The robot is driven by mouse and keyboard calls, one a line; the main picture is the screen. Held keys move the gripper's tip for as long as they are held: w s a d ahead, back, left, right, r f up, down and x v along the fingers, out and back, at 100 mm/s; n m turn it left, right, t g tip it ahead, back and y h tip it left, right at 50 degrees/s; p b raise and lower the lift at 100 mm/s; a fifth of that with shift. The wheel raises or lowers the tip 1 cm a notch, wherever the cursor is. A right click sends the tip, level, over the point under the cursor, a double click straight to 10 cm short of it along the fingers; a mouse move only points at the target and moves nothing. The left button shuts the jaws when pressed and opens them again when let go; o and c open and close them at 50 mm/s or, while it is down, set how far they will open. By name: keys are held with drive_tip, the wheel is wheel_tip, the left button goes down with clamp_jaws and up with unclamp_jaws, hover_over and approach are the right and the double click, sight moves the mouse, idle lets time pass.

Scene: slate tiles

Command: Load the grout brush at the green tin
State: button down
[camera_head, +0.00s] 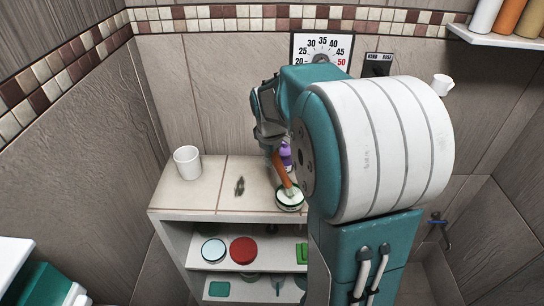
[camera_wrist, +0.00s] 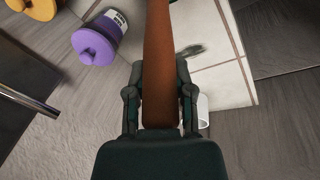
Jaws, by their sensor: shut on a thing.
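The grout brush (camera_head: 278,168) has an orange-brown handle and slants down from my gripper (camera_head: 268,132) to the green tin. My gripper is shut on the handle; the wrist view shows the handle (camera_wrist: 159,60) between both fingers of my gripper (camera_wrist: 160,100). The green tin (camera_head: 289,208) is a low round tin with a green rim and pale contents, standing on the tiled counter. The brush's lower end is over or in its opening; I cannot tell whether it touches the contents. The tin does not show in the wrist view.
A white cup (camera_head: 187,163) stands at the counter's left. A purple container (camera_head: 286,154) is behind the brush. Below, a shelf (camera_head: 232,264) holds a red disc (camera_head: 243,250) and a pale-blue disc (camera_head: 213,250). A dial (camera_head: 323,48) hangs on the wall.

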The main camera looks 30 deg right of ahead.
drive_tip(key=shift+w+d+v, duration=0.15)
drive_tip(key=shift+v, duration=0.8)
drive_tip(key=shift+w+d+v, duration=0.1)
drive_tip(key=shift+w+v, duration=0.1)
drive_tip(key=shift+v, duration=0.75)
drive_tip(key=shift+w+d+v, duration=0.15)
drive_tip(key=shift+v, duration=0.85)
drive_tip(key=shift+r, duration=0.1)
